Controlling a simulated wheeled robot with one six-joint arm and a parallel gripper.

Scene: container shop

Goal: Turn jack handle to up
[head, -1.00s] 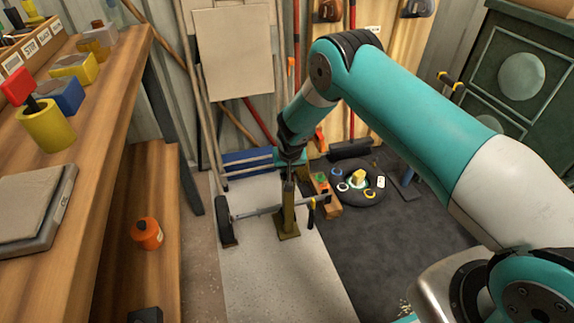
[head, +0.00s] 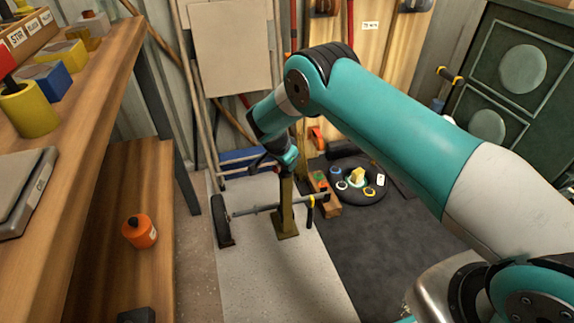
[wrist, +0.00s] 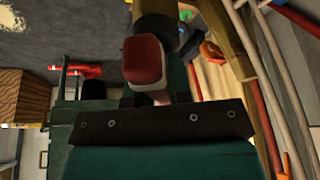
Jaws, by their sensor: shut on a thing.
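The jack shows in the head view as an upright olive post (head: 287,210) on a square foot, standing on the pale floor strip. A bar with a black wheel crosses behind or through it. My gripper (head: 288,165) is at the top of this post, shut on the jack handle. In the head view the gripper and wrist hide the handle. In the wrist view a red, light-edged end piece (wrist: 144,60) shows close in front of my gripper; it looks like the handle's end. I cannot tell the handle's exact angle.
A wooden bench (head: 95,90) with blocks and cups runs along the left, with an orange bottle (head: 139,231) on its lower shelf. A round black tray (head: 362,195) with small items lies right of the jack. Poles and a board (head: 232,48) lean behind it.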

